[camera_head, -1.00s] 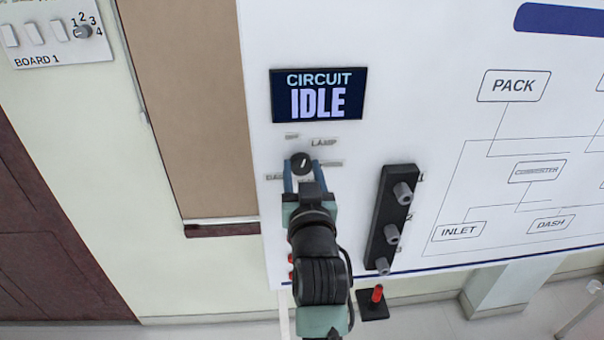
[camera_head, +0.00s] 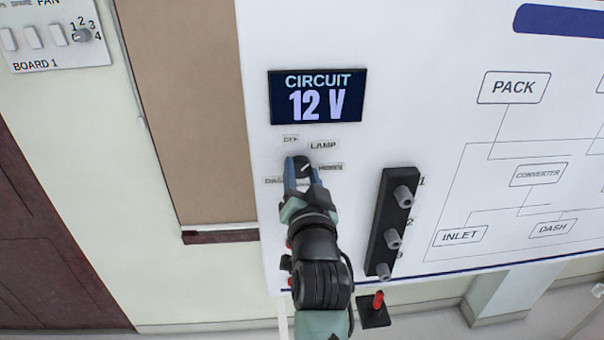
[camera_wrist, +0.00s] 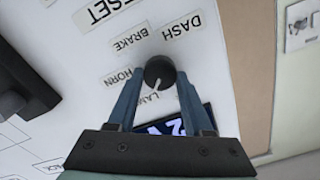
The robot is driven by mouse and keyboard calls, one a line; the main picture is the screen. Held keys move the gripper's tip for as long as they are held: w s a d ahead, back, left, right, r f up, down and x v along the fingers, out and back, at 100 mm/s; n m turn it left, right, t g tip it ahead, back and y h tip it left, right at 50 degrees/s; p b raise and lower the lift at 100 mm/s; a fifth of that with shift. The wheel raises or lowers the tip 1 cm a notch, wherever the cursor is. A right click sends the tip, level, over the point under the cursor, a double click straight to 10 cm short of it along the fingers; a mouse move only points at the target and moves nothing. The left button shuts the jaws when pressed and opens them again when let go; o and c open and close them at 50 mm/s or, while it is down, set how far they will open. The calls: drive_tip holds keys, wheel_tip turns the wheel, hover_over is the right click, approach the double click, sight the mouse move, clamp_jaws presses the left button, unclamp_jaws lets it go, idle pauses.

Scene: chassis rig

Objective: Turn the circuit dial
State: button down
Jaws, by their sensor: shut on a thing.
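The circuit dial (camera_head: 303,164) is a round black knob with a white pointer line on the white panel, below the display. My gripper (camera_head: 302,172) is shut on the dial, with one blue finger on each side of it. In the wrist view the dial (camera_wrist: 160,71) shows between the fingertips, its white line towards the LAMP label (camera_wrist: 159,98). The display (camera_head: 318,96) reads "CIRCUIT 12 V". Labels ring the dial, LAMP (camera_head: 323,145) at its upper right; my gripper hides the area below.
A black strip with several grey knobs (camera_head: 391,222) stands out from the panel right of my gripper. A red-topped black piece (camera_head: 376,309) is at lower right. Board 1 (camera_head: 52,35), with switches and a small dial, is at upper left. The panel's diagram area is flat.

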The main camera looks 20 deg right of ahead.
drive_tip(key=shift+c, duration=1.5)
unclamp_jaws()
drive_tip(key=shift+s+a+f+b, duration=0.2)
drive_tip(key=shift+s+b, duration=0.1)
drive_tip(key=shift+s, duration=0.3)
drive_tip(key=b+v, duration=0.4)
drive_tip(key=v, duration=0.7)
drive_tip(key=shift+s+r, duration=0.25)
drive_tip(key=shift+s, duration=0.1)
drive_tip(key=shift+a, duration=0.1)
